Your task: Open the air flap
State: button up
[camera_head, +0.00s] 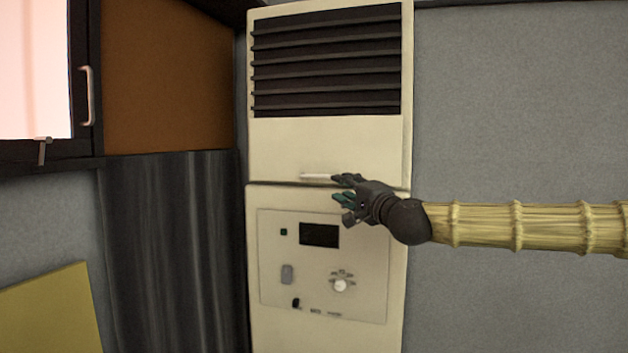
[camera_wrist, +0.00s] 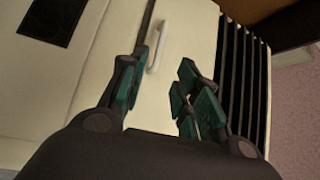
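A tall cream unit carries a dark slatted vent (camera_head: 326,62) at its top, with the slats tilted. Below the vent is a plain cream panel (camera_head: 325,143) with a small white bar handle (camera_head: 319,176) near its lower edge. The handle also shows in the wrist view (camera_wrist: 166,46), beyond and between my fingers. My gripper (camera_head: 342,189) is at the right of the handle, by the dark seam under the panel. In the wrist view my gripper (camera_wrist: 161,70) is open, with nothing between its teal pads. I cannot tell whether a fingertip touches the panel.
Below the seam is a control panel (camera_head: 323,266) with a dark display, knob and buttons. A dark curtain-like panel (camera_head: 168,250) and a wall cabinet with a handle (camera_head: 86,95) are at the left. Bare grey wall (camera_head: 520,110) is at the right.

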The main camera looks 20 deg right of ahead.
aim_at(319, 177)
jog(key=shift+a+p+x, duration=0.15)
jog(key=shift+p+x, duration=0.5)
jog(key=shift+x, duration=1.2)
jog(key=shift+a+p+x, duration=0.15)
jog(key=shift+p+x, duration=0.55)
jog(key=shift+x, duration=1.15)
jog(key=shift+a+p+x, duration=0.15)
jog(key=shift+p+x, duration=0.5)
jog(key=shift+x, duration=1.25)
jog(key=shift+s+f, duration=0.1)
jog(key=shift+c, duration=0.2)
grip_shut()
